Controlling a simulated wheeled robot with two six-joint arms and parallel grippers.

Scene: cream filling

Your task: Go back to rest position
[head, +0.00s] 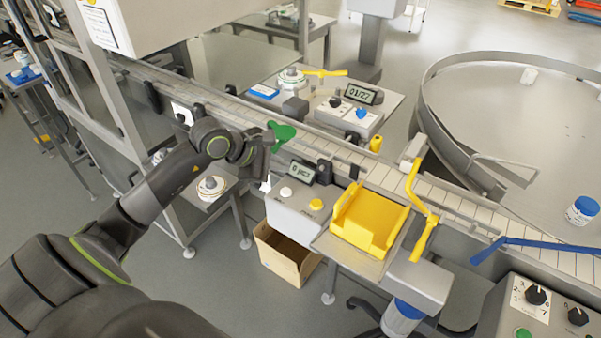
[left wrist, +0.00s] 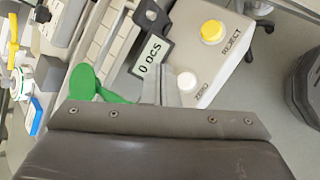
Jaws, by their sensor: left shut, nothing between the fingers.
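My left gripper (head: 268,183) is at the near side of the conveyor, just left of the grey control box (head: 300,212). It is shut and empty. The box carries a white ZERO button (left wrist: 187,82), a yellow REJECT button (left wrist: 212,32) and a small display (left wrist: 152,68). A green handle (head: 281,134) stands right by the gripper in the head view; it also shows in the left wrist view (left wrist: 90,88). I cannot tell whether the gripper touches it. My right gripper is out of view.
A yellow tray (head: 369,222) sits right of the control box. A cardboard box (head: 284,258) stands on the floor below. A yellow lever (head: 421,215) and a blue lever (head: 540,244) stick out farther right. A round turntable (head: 520,120) holds a blue-lidded jar (head: 581,211).

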